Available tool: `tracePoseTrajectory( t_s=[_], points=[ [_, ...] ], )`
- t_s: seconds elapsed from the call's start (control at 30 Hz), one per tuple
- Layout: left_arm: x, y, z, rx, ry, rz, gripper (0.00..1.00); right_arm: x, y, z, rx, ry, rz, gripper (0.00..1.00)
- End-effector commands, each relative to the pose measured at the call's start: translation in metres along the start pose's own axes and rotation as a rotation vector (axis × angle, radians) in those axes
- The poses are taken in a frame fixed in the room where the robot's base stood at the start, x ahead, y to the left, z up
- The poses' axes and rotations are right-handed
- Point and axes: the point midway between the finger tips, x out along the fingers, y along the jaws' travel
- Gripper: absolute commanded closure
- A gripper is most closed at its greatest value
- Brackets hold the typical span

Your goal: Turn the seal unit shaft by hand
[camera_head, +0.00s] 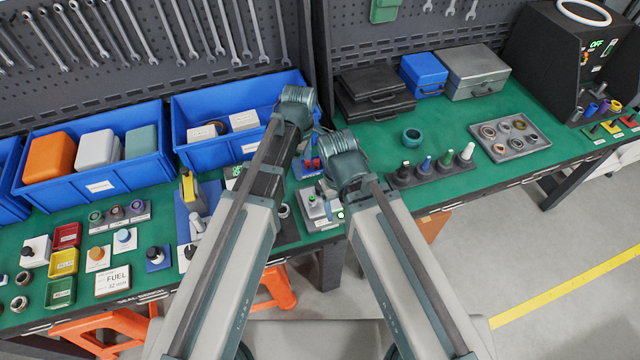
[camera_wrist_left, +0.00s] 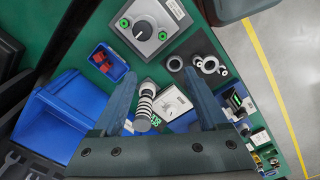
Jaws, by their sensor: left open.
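In the left wrist view, an upright post with light and dark bands and a grey rounded end (camera_wrist_left: 147,100) stands between the fingers; it may be the seal unit shaft, but I cannot be sure. My left gripper (camera_wrist_left: 165,90) is open, with one finger on each side of the post and no visible contact. In the head view my left arm hides this spot. My right gripper is hidden behind its own arm.
A grey box with a knob and green buttons (camera_wrist_left: 142,28) also shows in the head view (camera_head: 318,212). A small blue tray with red parts (camera_wrist_left: 108,62) and a dark plate with rings (camera_wrist_left: 203,68) are close. Blue bins (camera_head: 95,172) line the back. Green bench (camera_head: 450,130) is partly clear.

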Motion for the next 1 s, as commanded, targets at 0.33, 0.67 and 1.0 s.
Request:
tracePoseTrajectory(
  t_s=[0.33,0.67,1.0],
  points=[
    [0.001,0.032,0.037,-0.362,0.002,-0.017,0.24,0.000,0.000,0.000,0.000,0.000,0.000,0.24],
    [0.005,0.032,0.038,-0.381,0.002,-0.017,0.24,0.005,-0.001,0.000,0.000,0.000,0.000,0.24],
    [0.039,0.031,0.038,-0.380,0.002,-0.017,0.24,0.038,-0.004,-0.002,-0.003,0.000,0.001,0.24]
  ],
)
